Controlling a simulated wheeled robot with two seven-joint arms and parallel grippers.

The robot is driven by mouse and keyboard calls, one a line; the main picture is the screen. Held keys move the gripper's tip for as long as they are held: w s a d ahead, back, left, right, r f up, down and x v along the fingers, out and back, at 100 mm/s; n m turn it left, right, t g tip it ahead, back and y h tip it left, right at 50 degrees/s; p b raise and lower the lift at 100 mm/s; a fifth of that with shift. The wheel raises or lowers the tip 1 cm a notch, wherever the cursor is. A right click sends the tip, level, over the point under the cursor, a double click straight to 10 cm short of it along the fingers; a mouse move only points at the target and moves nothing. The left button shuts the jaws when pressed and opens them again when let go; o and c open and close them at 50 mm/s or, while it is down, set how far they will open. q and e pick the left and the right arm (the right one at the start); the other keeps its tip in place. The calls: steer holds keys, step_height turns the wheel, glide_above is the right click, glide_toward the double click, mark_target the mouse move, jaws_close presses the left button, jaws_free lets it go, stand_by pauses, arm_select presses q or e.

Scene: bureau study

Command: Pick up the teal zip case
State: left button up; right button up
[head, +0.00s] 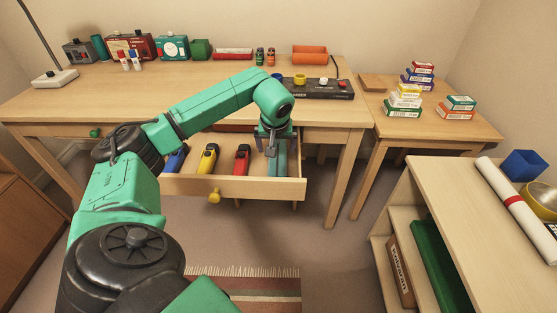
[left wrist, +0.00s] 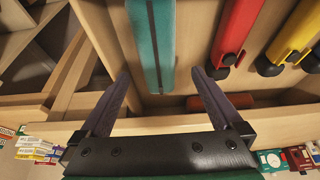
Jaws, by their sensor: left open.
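The teal zip case (head: 281,162) lies in the right end of the open desk drawer (head: 240,188), partly hidden behind my gripper in the head view. In the left wrist view the teal zip case (left wrist: 152,40) shows as a long box with a dark zip line along it. My left gripper (head: 271,152) is over the drawer's right end, pointing down. In the left wrist view my left gripper (left wrist: 160,74) is open and empty, its two fingers apart on either side of the case's line. I cannot tell how far above the case they are. My right gripper is not in view.
A red stapler-like item (head: 242,158), a yellow one (head: 208,159) and a blue one (head: 176,160) lie left of the case in the drawer. The desktop (head: 60,100) is above and behind the drawer. A low shelf unit (head: 430,180) stands at right.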

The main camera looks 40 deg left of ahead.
mark_target(278, 157)
arm_select(q)
steer(key=x, duration=0.7)
steer(key=shift+w+d+f, duration=0.1)
steer(key=shift+d+f, duration=0.05)
steer(key=shift+d, duration=0.05)
steer(key=shift+c, duration=0.6)
steer(key=c, duration=1.3)
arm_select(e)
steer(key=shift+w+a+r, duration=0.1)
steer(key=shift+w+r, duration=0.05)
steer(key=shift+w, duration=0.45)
arm_select(q)
steer(key=shift+r, duration=0.25)
